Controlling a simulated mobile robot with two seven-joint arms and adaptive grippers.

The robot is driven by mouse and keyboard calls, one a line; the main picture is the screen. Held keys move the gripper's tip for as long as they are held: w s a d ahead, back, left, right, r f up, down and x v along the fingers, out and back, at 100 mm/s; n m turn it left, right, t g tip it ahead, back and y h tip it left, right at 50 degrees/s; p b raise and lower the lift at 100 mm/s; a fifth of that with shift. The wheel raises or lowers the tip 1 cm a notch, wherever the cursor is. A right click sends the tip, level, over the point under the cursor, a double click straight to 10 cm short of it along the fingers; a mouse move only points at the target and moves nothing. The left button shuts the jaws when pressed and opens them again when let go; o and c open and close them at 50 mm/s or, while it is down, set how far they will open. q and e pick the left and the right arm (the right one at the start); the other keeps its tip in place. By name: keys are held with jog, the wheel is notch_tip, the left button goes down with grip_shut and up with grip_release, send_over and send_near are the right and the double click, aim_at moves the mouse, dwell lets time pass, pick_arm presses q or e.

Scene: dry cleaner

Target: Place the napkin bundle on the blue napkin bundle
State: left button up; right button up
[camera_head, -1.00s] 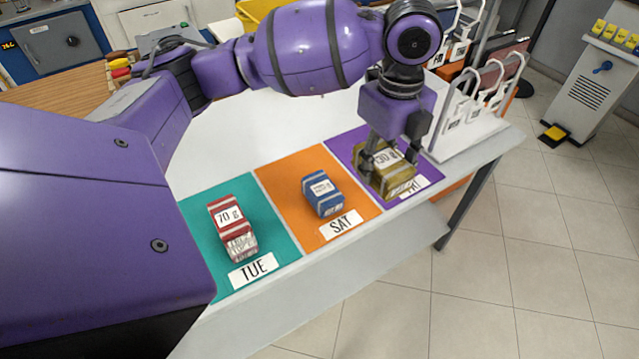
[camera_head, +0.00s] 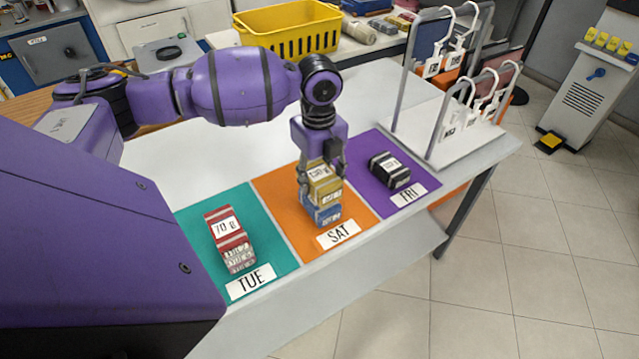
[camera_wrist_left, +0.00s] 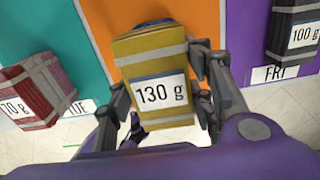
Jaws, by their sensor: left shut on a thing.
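The yellow napkin bundle (camera_head: 325,187), labelled 130 g, is held in my left gripper (camera_head: 322,165). In the left wrist view the bundle (camera_wrist_left: 152,48) sits between the two fingers (camera_wrist_left: 163,92), which close on its sides. The blue napkin bundle (camera_head: 323,214) lies on the orange SAT mat (camera_head: 275,192), directly under the yellow one in the head view. I cannot tell whether the two bundles touch. The yellow bundle hides the top of the blue one. My right gripper is not in view.
A red bundle (camera_head: 228,227) labelled 70 g lies on the teal TUE mat (camera_head: 192,222). A black bundle (camera_head: 389,170) lies on the purple FRI mat (camera_head: 362,147). A white hanger rack (camera_head: 452,141) stands at the table's right end. The white tabletop (camera_head: 220,150) behind the mats is clear.

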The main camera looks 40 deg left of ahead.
aim_at(320, 173)
pick_arm(q)
jog(key=shift+d+f, duration=0.1)
jog(key=shift+f, duration=1.15)
jog(key=shift+f, duration=0.1)
jog(key=o, duration=1.2)
jog(key=shift+f, duration=0.1)
jog(key=shift+o, duration=0.2)
notch_tip(320, 173, up, 12)
jog(key=shift+r, duration=0.2)
